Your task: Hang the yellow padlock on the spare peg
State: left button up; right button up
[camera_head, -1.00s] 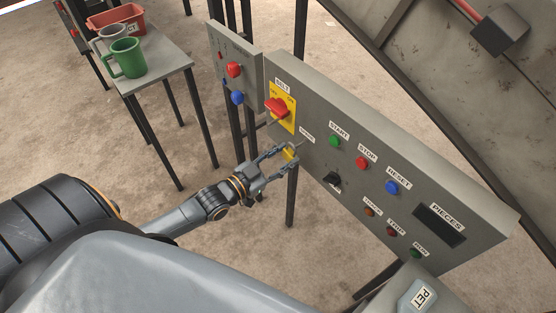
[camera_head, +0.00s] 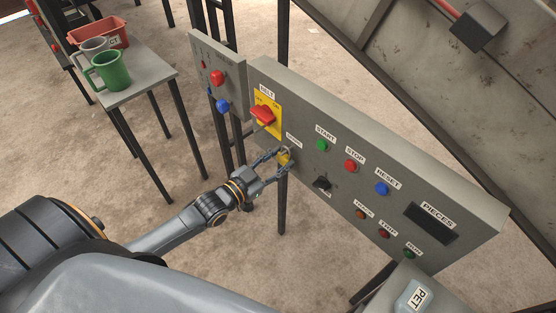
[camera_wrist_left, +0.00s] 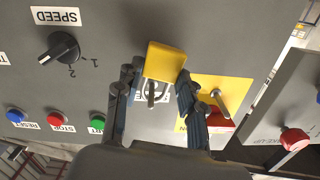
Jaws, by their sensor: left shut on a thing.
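The yellow padlock (camera_head: 284,157) is held in my left gripper (camera_head: 281,162) at the grey control panel (camera_head: 345,165), just below a small white label. In the left wrist view the padlock (camera_wrist_left: 165,60) sits between the fingertips of my left gripper (camera_wrist_left: 158,78), which is shut on it. A metal rod (camera_wrist_left: 151,92) shows at the padlock's lower picture edge, in front of a white label partly hidden behind it. I cannot tell whether the shackle is around this rod. Another metal pin (camera_wrist_left: 218,98) stands by the yellow switch plate (camera_wrist_left: 233,88). My right gripper is not in view.
The red belt switch (camera_head: 262,116) is up and left of the gripper. Start (camera_head: 322,145), stop (camera_head: 350,166) and reset (camera_head: 382,189) buttons and a black speed knob (camera_head: 322,184) are close to its right. A side table (camera_head: 150,82) holds mugs and a red bin.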

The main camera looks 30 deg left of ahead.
pick_arm(q)
jog(key=o, duration=1.3)
jog(key=shift+s, duration=0.1)
jog(key=shift+s+a+f, duration=0.1)
jog(key=shift+s, duration=0.15)
jog(key=v, duration=1.1)
jog(key=shift+s, duration=0.2)
jog(key=shift+a, duration=0.1)
